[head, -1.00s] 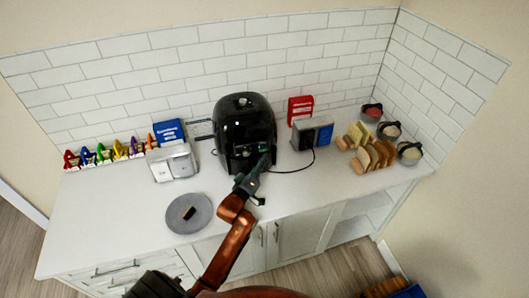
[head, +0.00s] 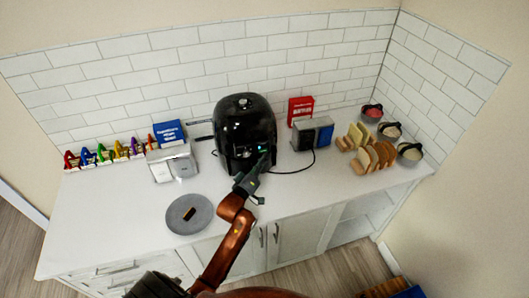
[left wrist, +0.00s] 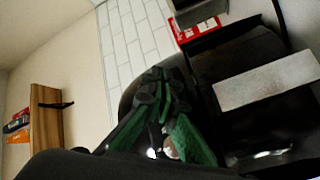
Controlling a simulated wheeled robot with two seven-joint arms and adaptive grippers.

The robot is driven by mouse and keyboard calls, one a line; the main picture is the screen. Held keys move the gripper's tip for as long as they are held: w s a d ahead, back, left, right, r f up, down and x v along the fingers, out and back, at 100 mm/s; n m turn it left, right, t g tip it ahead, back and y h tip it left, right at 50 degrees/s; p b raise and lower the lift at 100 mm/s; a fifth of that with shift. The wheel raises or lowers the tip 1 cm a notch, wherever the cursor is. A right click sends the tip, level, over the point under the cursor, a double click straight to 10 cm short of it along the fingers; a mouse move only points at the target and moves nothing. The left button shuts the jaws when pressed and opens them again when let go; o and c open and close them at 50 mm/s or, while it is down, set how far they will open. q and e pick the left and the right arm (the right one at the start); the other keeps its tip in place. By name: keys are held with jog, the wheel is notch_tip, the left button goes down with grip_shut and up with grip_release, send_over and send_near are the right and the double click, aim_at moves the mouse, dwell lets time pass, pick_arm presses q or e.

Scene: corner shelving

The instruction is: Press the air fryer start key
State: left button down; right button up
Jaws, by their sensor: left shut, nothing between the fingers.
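The black air fryer (head: 245,115) stands on the counter against the tiled wall. A small cyan light shows on its front, close to my left gripper. My left gripper (head: 264,160) is shut and empty, with its tips at the lower front of the air fryer. I cannot tell whether they touch it, and the start key cannot be made out. In the left wrist view my dark and green fingers (left wrist: 160,92) are together in front of a dark, glossy surface that looks like the air fryer. My right gripper is not in view.
A grey plate (head: 178,222) with a brown piece lies at the front left. A silver toaster (head: 172,163) stands left of the fryer, and a grey and blue appliance (head: 313,133) right. Bread slices (head: 378,156) and bowls (head: 409,151) fill the right end. A dark cable crosses the counter.

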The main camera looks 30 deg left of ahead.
pick_arm(q)
jog(key=shift+w+a, duration=0.15)
dwell(0.5)
jog(key=shift+w+a, duration=0.15)
jog(key=shift+a, duration=0.05)
jog(key=shift+w+a+p, duration=0.25)
jog(key=shift+p, duration=0.1)
dwell(0.6)
dwell(0.4)
jog(key=shift+s+d+p, duration=0.5)
jog(key=shift+d+p, duration=0.05)
jog(key=shift+d, duration=0.05)
jog(key=shift+s, duration=0.1)
